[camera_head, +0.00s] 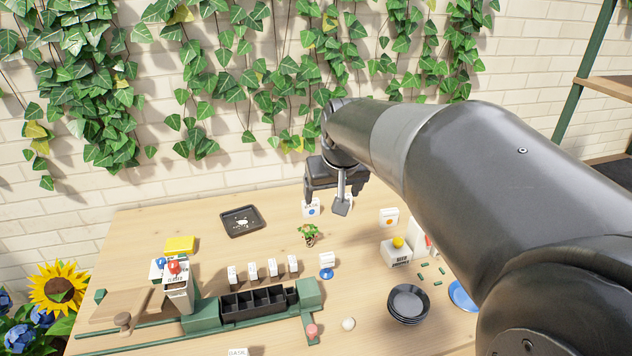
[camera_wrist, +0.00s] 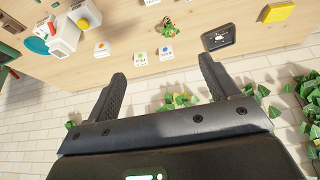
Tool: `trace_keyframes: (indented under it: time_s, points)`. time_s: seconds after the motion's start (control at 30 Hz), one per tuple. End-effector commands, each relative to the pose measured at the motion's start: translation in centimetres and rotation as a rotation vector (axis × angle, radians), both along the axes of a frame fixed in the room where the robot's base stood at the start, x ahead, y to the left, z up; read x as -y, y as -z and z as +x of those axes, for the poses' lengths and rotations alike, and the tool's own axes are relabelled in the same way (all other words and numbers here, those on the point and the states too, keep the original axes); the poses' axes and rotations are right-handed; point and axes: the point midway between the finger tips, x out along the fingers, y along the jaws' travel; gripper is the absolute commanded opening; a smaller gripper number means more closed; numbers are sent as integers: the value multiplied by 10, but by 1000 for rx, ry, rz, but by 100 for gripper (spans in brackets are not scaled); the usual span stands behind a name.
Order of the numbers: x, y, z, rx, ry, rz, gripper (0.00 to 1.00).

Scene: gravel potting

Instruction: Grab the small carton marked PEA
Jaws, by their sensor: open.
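Three small white cartons stand near the back of the table. One has a blue dot (camera_head: 311,209) and shows in the wrist view (camera_wrist: 166,56).
A dark tray (camera_head: 262,233) lies to the left, and a small plant (camera_head: 308,236) stands in front. A green rack with black cells (camera_head: 256,312), white upright labels, dark stacked dishes (camera_head: 408,303) and a box with a yellow top (camera_head: 396,254) fill the front. The ivy-covered wall is behind.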

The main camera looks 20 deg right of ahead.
Motion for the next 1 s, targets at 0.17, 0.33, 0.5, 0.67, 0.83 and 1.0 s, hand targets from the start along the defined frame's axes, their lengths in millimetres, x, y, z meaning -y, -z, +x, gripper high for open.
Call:
trace_keyframes:
  time_s: [0.17, 0.33, 0.5, 0.67, 0.83, 1.0]
  points:
    - [21, 16, 63, -17, 13, 0, 80]
    - [44, 39, 118, -26, 24, 2, 80]
    - [69, 72, 171, -36, 36, 7, 80]
    - [96, 111, 215, -45, 48, 15, 80]
    - [125, 159, 255, -52, 65, 23, 80]
    - [148, 199, 281, -55, 77, 30, 80]
